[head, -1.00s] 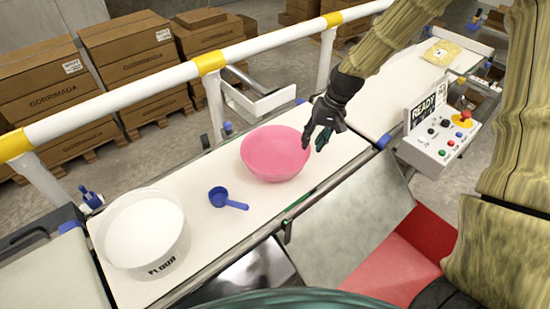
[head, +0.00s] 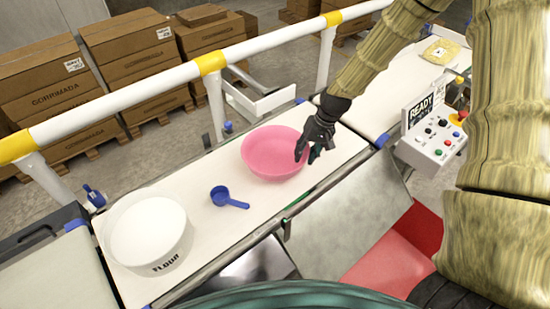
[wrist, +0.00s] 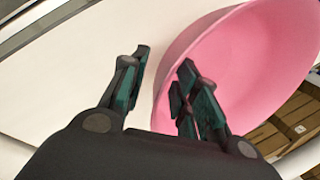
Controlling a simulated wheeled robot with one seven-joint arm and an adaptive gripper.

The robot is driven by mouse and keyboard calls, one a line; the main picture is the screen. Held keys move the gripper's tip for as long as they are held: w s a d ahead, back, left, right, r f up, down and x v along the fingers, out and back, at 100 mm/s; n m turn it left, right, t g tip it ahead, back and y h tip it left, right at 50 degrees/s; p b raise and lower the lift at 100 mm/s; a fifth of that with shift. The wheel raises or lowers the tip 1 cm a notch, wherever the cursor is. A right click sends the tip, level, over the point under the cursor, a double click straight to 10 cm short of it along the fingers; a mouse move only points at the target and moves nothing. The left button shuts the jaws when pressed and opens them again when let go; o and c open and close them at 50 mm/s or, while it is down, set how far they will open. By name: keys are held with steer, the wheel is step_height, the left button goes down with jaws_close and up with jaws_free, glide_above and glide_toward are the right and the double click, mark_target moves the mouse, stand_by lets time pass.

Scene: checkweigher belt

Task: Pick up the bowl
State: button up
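The pink bowl (head: 268,152) sits upright on the white belt, in the middle of the head view. It also fills the upper right of the wrist view (wrist: 245,62). My gripper (head: 307,157) is at the bowl's right rim. In the wrist view my gripper (wrist: 158,85) is open, with one finger over the bowl's inside and the other outside over the belt. The rim lies between the fingers, and I cannot tell whether either finger touches the wall.
A white flour tub (head: 147,232) and a blue scoop (head: 227,198) stand left of the bowl on the belt (head: 190,218). A white rail (head: 130,99) runs behind. A control box (head: 433,138) and a yellow packet (head: 441,52) are at the right.

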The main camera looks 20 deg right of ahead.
steer(key=shift+f, duration=0.1)
jaws_close()
stand_by(0.4)
